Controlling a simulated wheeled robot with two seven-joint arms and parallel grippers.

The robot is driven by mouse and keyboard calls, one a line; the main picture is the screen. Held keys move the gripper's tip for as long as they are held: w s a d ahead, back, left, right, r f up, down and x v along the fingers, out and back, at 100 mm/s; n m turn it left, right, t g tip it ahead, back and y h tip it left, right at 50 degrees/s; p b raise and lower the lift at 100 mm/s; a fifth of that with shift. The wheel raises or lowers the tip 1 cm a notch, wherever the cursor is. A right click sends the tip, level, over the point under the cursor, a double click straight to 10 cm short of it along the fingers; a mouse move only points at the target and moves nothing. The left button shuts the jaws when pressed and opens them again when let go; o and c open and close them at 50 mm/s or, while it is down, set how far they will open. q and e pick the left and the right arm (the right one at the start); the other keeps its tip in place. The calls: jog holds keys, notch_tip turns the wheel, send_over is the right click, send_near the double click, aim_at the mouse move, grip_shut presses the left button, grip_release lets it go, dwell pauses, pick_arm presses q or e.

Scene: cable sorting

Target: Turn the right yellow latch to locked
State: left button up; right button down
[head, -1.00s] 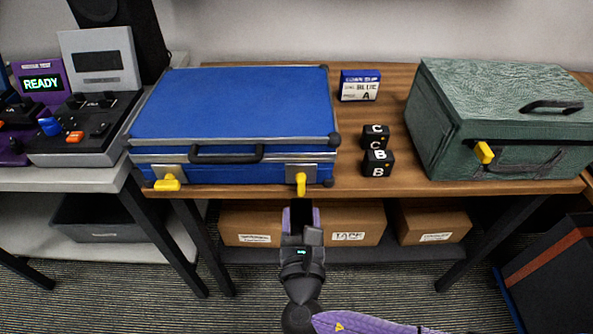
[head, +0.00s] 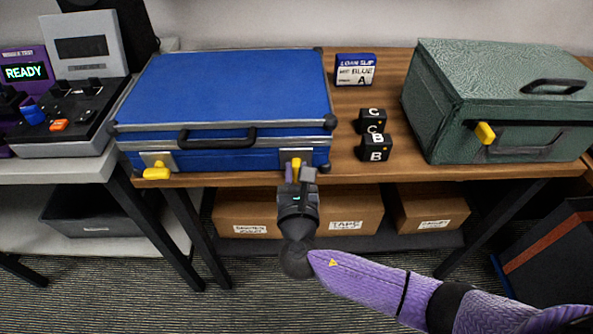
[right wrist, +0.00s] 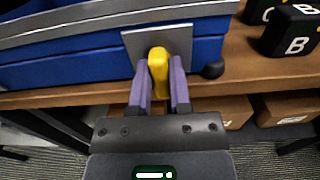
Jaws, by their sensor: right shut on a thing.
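The blue case (head: 235,95) lies closed on the wooden table, its front toward me. Its right yellow latch (head: 296,164) sits on a metal plate at the front right and points downward. My right gripper (head: 296,174) is shut on this latch. In the right wrist view its two purple fingers (right wrist: 158,92) stand on either side of the yellow latch (right wrist: 158,62). The left yellow latch (head: 157,173) on the case lies sideways. My left gripper is not in view.
Black blocks marked C (head: 372,121) and B (head: 376,148) and a loan slip (head: 355,70) stand right of the case. A green case (head: 500,100) with a yellow latch (head: 485,133) is at the right. Cardboard boxes (head: 300,211) sit on the shelf below.

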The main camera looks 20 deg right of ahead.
jog(key=shift+m, duration=0.3)
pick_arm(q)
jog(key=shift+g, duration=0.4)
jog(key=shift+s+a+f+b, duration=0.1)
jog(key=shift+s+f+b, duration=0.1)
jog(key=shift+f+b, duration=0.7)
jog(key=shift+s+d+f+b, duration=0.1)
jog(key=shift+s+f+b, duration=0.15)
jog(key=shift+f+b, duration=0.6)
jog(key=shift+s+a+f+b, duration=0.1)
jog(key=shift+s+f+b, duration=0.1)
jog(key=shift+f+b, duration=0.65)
pick_arm(e)
jog(key=shift+s+d+f+m, duration=0.1)
jog(key=shift+m, duration=2.75)
jog(key=shift+w+d+f+m, duration=0.1)
jog(key=shift+f+m, duration=0.05)
jog(key=shift+m, duration=2.65)
jog(key=shift+s+d+f+m, duration=0.1)
jog(key=shift+m, duration=2.75)
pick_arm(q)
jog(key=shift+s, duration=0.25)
pick_arm(e)
jog(key=shift+m, duration=0.3)
jog(key=c, duration=0.6)
grip_release()
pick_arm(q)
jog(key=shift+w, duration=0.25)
pick_arm(e)
jog(key=shift+o, duration=0.2)
